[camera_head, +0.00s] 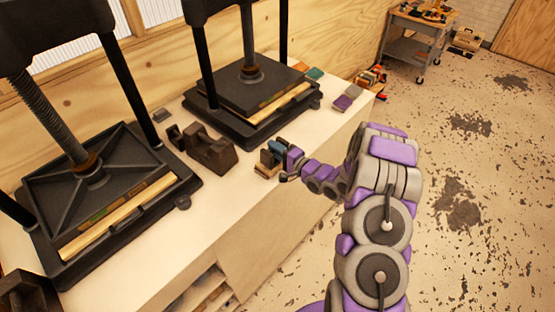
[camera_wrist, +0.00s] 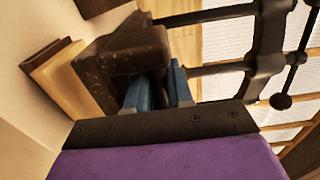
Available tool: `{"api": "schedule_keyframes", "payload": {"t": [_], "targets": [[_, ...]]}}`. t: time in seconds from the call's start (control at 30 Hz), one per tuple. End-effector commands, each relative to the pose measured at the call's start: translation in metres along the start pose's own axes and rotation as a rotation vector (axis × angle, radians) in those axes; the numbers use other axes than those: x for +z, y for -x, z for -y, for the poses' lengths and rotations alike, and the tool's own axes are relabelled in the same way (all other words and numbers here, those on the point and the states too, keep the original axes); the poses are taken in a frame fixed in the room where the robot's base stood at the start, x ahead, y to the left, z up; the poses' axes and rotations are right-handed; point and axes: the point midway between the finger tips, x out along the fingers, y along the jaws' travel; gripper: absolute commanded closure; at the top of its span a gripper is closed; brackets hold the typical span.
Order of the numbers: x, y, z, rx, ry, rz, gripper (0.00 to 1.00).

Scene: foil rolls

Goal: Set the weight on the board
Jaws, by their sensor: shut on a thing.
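My gripper (camera_head: 281,152) is at the bench's front part, its blue fingers (camera_wrist: 160,88) shut on a dark brown block, which I take for the weight (camera_head: 267,158). In the wrist view the weight (camera_wrist: 95,85) is partly hidden by the fingers. That view is turned, with the bench on the left. A pale wooden piece, seemingly the board (camera_wrist: 62,80), lies on the bench side of the weight. It also shows under the weight in the head view (camera_head: 264,172). I cannot tell whether the two touch.
A dark notched block (camera_head: 212,152) stands left of my gripper. Two black presses (camera_head: 252,105) stand along the back of the bench (camera_head: 225,215). Small coloured pads (camera_head: 343,102) lie near the right end. Bare bench top lies in front of the presses.

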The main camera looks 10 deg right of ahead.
Motion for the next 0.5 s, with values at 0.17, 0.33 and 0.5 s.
{"api": "schedule_keyframes", "payload": {"t": [0.17,0.33,0.5], "targets": [[-0.01,-0.016,0.0,-0.004,0.006,0.002,1.0],[-0.015,-0.018,-0.001,-0.003,0.001,0.0,1.0],[-0.019,-0.022,-0.01,-0.003,-0.001,-0.001,1.0]]}}
